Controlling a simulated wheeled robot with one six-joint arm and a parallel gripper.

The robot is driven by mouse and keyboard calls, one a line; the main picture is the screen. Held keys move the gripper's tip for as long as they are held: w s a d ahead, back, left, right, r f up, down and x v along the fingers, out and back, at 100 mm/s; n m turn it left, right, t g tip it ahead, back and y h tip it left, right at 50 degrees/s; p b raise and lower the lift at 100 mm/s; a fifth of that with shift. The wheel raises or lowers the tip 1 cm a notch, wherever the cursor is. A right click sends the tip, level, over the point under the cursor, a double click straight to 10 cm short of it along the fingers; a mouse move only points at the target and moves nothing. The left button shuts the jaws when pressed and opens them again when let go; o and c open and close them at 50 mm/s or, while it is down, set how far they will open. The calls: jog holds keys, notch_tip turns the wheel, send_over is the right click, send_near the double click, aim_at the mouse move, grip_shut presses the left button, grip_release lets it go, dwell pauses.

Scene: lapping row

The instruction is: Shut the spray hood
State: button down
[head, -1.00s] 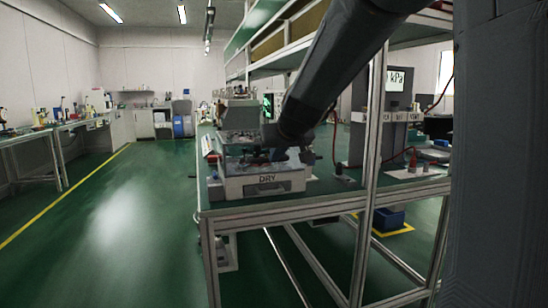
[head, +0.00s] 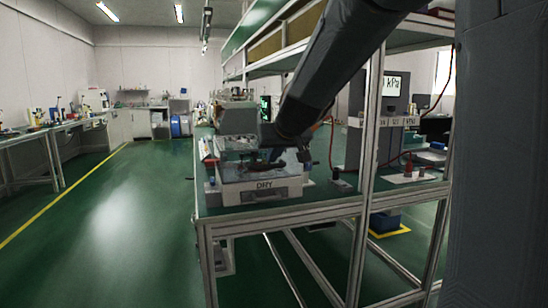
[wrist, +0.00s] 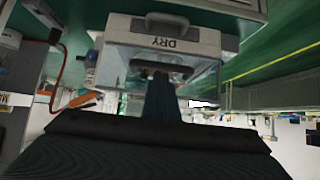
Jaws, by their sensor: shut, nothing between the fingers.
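The white unit marked DRY (head: 262,195) stands on the near end of the bench. A clear, see-through hood (head: 230,172) shows over it, partly hidden by my arm; how far it is open I cannot tell. In the wrist view the DRY unit (wrist: 205,42) is close ahead, with a dark handle bar (wrist: 184,70) at the clear part. My gripper (wrist: 160,82) is shut and empty, its fingertips at or very near that bar; contact is unclear. In the head view my gripper (head: 268,156) is a dark, hard-to-read shape above the unit.
The bench frame upright (head: 366,160) stands right of my arm, and shelves (head: 290,40) hang above. A grey display box reading kPa (head: 392,85) stands at the right. The green floor (head: 115,230) to the left is clear.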

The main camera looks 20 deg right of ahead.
jog(key=s+f+b, duration=0.4)
jog(key=s, duration=0.5)
jog(key=s+a+f+n+g+y, duration=0.1)
jog(key=s+a+f+g+y, duration=0.1)
jog(key=s+a+f, duration=0.45)
jog(key=s+a+f+n+g+y, duration=0.15)
jog(key=a+f, duration=0.25)
jog(key=a, duration=0.6)
jog(key=s+a+f+n+g+h, duration=0.1)
jog(key=s+a+f+g, duration=0.15)
jog(key=s, duration=0.45)
jog(key=s+a+f+n+g+h, duration=0.1)
jog(key=s+a+f+g, duration=0.1)
jog(key=s+f, duration=0.3)
jog(key=s+a+f+n+g, duration=0.1)
jog(key=s+a+f+g, duration=0.1)
jog(key=s, duration=0.6)
jog(key=d+r+m+p, duration=0.2)
jog(key=d+r+p, duration=0.5)
jog(key=p, duration=0.5)
jog(key=s+d+r+m+p, duration=0.1)
jog(key=d+r+m+p, duration=0.2)
jog(key=d+r+p, duration=0.4)
notch_tip(320, 180, up, 4)
jog(key=h+p, duration=0.1)
jog(key=p, duration=0.4)
jog(key=shift+d, duration=0.25)
jog(key=shift+d, duration=0.1)
